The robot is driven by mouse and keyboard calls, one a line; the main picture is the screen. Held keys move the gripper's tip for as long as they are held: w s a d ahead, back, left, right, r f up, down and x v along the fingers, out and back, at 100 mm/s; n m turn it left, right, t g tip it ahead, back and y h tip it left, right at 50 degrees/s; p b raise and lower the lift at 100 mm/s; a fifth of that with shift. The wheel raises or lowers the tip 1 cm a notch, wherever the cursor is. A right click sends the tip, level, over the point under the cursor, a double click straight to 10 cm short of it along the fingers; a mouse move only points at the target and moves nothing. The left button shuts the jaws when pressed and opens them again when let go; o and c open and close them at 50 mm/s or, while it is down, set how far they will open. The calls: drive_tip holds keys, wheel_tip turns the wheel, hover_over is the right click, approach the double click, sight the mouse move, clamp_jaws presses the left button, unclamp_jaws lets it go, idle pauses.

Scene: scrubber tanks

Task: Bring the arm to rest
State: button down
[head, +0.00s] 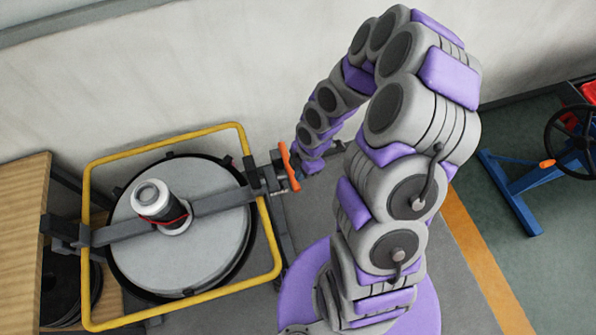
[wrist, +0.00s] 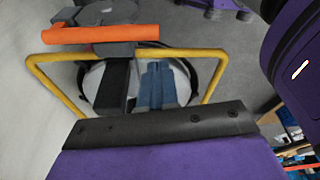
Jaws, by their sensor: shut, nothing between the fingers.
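My arm curves up from its purple base and bends over to the left in the head view. My gripper (head: 299,174) is at its end, pointing down-left, close beside the orange handle (head: 288,165) of the tank's clamp. In the wrist view my blue fingers (wrist: 157,66) are together and empty. The orange handle (wrist: 100,34) crosses the picture beyond them, and a small gap shows between. Whether the gripper touches the handle is hard to tell in the head view.
The round tank lid (head: 202,260) has a grey crossbar (head: 222,198) and a yellow frame (head: 272,235). A wooden table (head: 22,240) stands at far left. A blue stand (head: 515,200) with a black handwheel is at right. A pale wall runs behind the arm.

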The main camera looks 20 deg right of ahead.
drive_tip(key=s+d+r+m+h, duration=0.1)
drive_tip(key=s+r+m, duration=0.25)
drive_tip(key=r, duration=0.25)
drive_tip(key=s+d+r+m+g+h, duration=0.1)
drive_tip(key=s+r+m, duration=0.25)
drive_tip(key=r, duration=0.35)
drive_tip(key=s+d+r+m+h, duration=0.1)
drive_tip(key=s+r+m, duration=0.25)
drive_tip(key=r, duration=0.25)
drive_tip(key=s+a+r+m, duration=0.2)
drive_tip(key=s+r+m, duration=0.7)
drive_tip(key=s+m, duration=0.1)
drive_tip(key=shift+s+a+p, duration=0.3)
drive_tip(key=shift+s+a, duration=0.1)
drive_tip(key=shift+s, duration=0.35)
drive_tip(key=shift+d, duration=0.25)
drive_tip(key=shift+a, duration=0.15)
